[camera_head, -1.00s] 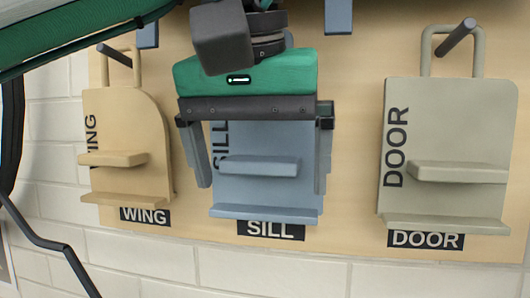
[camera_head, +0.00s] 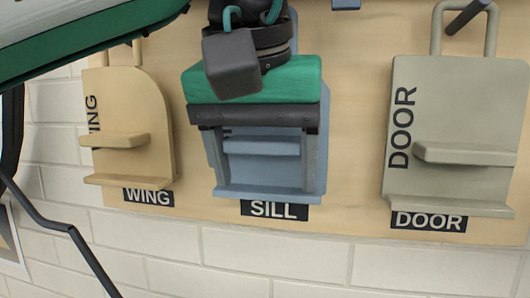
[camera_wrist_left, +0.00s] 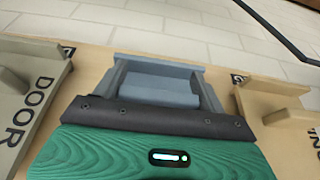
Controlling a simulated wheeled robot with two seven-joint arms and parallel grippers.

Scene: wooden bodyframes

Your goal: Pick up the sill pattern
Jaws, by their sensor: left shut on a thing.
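The sill pattern (camera_head: 262,147) is a blue-grey piece with a middle ledge and a lower lip, against the wooden board above the SILL label (camera_head: 274,210). My left gripper (camera_head: 265,184) is in front of it, pointing down. Its two fingers are shut on the pattern, one on each side of the middle ledge. In the left wrist view the sill pattern (camera_wrist_left: 160,90) lies between the fingers (camera_wrist_left: 163,80). The gripper body hides the pattern's upper part and its lettering. My right gripper is not in view.
The tan wing pattern (camera_head: 130,115) hangs to the left and the larger grey-green door pattern (camera_head: 455,110) to the right, with a dark peg (camera_head: 466,20) through its handle. Bare board (camera_head: 355,120) separates sill and door. A white brick wall (camera_head: 240,250) lies below.

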